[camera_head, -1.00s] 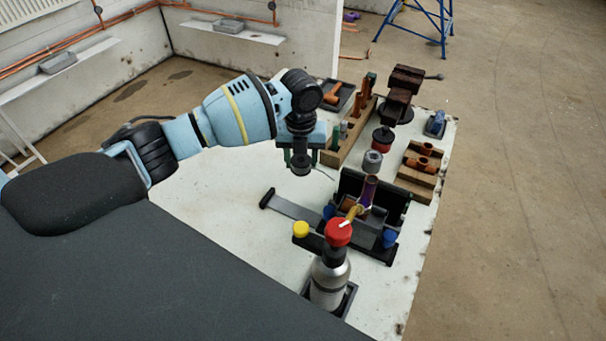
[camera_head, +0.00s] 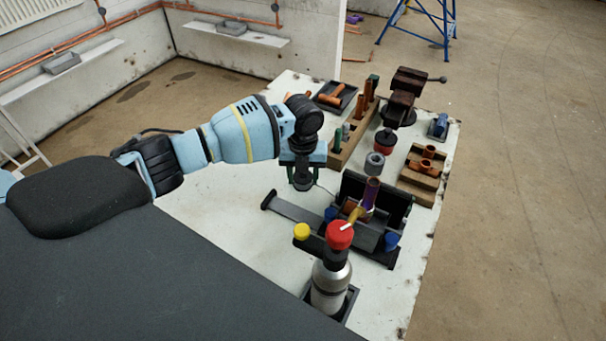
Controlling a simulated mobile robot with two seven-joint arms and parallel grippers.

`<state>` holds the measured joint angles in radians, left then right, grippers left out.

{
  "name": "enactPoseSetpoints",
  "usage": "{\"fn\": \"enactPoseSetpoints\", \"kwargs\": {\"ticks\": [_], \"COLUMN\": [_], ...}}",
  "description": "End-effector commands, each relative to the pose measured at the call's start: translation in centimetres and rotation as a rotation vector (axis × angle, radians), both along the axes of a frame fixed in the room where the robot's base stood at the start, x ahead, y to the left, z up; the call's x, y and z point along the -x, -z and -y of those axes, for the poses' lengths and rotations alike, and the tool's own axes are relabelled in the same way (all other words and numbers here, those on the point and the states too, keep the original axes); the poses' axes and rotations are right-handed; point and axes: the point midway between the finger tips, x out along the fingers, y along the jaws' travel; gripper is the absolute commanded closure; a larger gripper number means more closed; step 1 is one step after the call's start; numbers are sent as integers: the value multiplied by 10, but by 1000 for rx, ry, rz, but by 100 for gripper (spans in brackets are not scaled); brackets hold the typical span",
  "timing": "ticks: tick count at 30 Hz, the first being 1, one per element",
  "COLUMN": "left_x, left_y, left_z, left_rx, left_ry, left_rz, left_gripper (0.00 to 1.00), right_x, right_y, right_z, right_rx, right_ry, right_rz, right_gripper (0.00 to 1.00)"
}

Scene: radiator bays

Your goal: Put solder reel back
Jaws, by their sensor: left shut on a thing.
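My left gripper (camera_head: 302,178) is shut above the pale bench top (camera_head: 225,222), left of the black stand (camera_head: 380,203). It holds a small dark round thing, mostly hidden by the fingers. A thin wire tail sticks out to its right, so it looks like the solder reel. I cannot make out its full shape. A grey ring-shaped piece (camera_head: 374,161) sits behind the black stand, apart from the gripper. My right gripper is not in view.
A bottle with a red cap (camera_head: 329,284) stands at the bench front. A vise (camera_head: 406,92), a wooden rack (camera_head: 346,146), a wooden block with copper fittings (camera_head: 422,174) and a dark tray (camera_head: 336,97) are at the back. The bench's left part is clear.

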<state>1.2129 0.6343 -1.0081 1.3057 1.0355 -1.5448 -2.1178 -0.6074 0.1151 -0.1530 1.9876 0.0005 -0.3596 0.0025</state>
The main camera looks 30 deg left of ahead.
Motion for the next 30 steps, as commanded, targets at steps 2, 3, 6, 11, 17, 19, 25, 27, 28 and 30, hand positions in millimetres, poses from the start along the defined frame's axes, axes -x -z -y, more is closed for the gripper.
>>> {"fn": "enactPoseSetpoints", "kwargs": {"ticks": [2, 3, 6, 11, 17, 19, 25, 27, 28, 30], "left_x": [0, 0, 0, 0, 0, -1, -1, -1, -1, -1], "left_y": [2, 1, 1, 1, -5, -12, -49, -64, -70, -83], "left_z": [0, 0, 0, 0, 0, 0, 0, 0, 0, 0], "left_rx": [0, 0, 0, 0, 0, 1, 1, 1, 0, 1], "left_ry": [0, 0, 0, 0, 0, 1, 0, 0, 0, 1], "left_rz": [-1, -1, -1, -1, 2, 3, 5, 5, 4, 3], "left_gripper": [49, 43, 32, 32, 32, 32, 32, 32, 32, 32], "right_x": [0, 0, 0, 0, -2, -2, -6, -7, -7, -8], "right_y": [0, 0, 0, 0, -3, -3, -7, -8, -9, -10], "right_z": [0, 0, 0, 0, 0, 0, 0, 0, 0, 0], "right_rx": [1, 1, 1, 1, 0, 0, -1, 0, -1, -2], "right_ry": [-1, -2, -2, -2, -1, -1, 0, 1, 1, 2], "right_rz": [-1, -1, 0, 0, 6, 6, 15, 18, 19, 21], "right_gripper": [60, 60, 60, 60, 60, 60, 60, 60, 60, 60]}}
